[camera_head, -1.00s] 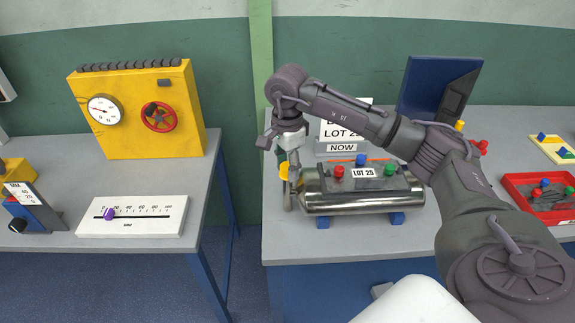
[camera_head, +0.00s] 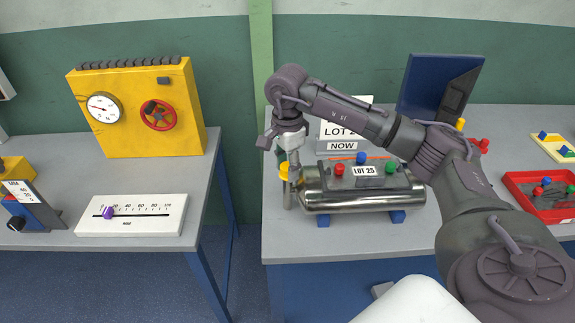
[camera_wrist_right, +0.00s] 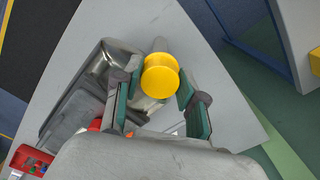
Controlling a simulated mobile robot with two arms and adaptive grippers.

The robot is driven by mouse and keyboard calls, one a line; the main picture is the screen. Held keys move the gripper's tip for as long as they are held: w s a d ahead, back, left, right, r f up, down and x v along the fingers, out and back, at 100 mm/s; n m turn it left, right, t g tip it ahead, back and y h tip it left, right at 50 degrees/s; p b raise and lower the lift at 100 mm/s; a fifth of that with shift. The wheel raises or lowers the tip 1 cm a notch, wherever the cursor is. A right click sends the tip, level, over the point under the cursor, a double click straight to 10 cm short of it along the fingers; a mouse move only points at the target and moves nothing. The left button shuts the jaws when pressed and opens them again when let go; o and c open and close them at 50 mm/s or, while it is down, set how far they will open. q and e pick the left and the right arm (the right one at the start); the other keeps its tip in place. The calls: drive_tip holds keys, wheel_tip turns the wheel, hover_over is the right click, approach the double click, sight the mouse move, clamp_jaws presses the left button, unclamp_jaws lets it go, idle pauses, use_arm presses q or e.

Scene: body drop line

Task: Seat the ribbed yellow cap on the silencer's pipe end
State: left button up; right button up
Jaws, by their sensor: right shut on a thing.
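The silencer (camera_head: 372,198), a shiny metal canister, lies on its side on blue supports on the right-hand bench. It also shows in the right wrist view (camera_wrist_right: 100,72). My right gripper (camera_head: 290,188) points down at the silencer's left end. In the right wrist view it is shut on the yellow cap (camera_wrist_right: 160,75), which sits between its green-padded fingers (camera_wrist_right: 160,82). The cap's edge shows left of the gripper in the head view (camera_head: 284,171). My left gripper is out of view.
A sign (camera_head: 342,146), a blue panel (camera_head: 432,85) and a red bin (camera_head: 540,205) are farther along. The left bench holds a yellow gauge box (camera_head: 135,110) and a slider scale (camera_head: 132,215). A gap separates the benches.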

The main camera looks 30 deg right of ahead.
drive_tip(key=shift+f+b, duration=1.05)
drive_tip(key=shift+f, duration=0.2)
idle(0.7)
drive_tip(key=o, duration=0.8)
drive_tip(key=shift+r+p, duration=1.8)
drive_tip(key=shift+r, duration=1.25)
